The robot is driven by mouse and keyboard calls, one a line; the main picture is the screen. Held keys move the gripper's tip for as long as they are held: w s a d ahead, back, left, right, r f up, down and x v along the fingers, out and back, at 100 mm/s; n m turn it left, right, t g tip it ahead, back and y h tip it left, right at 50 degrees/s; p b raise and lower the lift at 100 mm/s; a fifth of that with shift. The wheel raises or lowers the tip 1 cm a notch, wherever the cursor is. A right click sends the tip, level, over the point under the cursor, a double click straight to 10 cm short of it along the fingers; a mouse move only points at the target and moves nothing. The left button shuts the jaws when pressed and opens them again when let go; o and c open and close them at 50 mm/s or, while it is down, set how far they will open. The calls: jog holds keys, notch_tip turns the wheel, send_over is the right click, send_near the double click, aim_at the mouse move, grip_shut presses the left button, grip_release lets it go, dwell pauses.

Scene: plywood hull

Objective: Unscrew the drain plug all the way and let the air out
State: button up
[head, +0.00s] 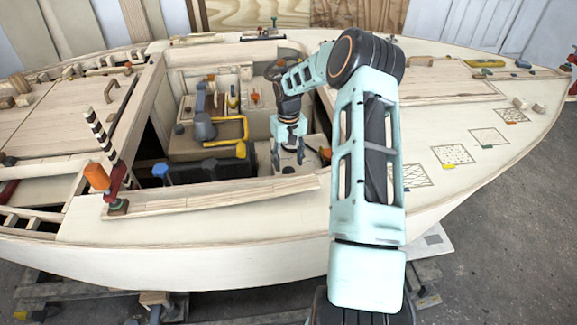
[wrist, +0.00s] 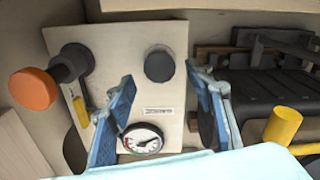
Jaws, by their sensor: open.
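My gripper (head: 288,163) points down into the open cockpit of the hull in the head view. In the wrist view its two blue fingers (wrist: 159,73) are spread apart with nothing between their pads. A dark grey round cap (wrist: 160,65), which looks like the drain plug, stands on a pale panel (wrist: 185,30). It appears between the fingertips in the picture, with no clear contact; I cannot tell the depth gap. A round white-faced gauge (wrist: 143,139) sits nearer my wrist. Its lower edge is partly hidden, and its reading is too small to tell.
An orange knob (wrist: 33,89) on a dark fitting and a yellow tag (wrist: 82,121) are left of the cap. A black ribbed case (wrist: 270,88) and a yellow tube (wrist: 282,125) lie right. Wooden cockpit edges (head: 225,196) surround the space.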

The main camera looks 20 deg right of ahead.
aim_at(289, 170)
notch_tip(289, 170, up, 9)
dwell(0.3)
jog(key=shift+r, duration=0.1)
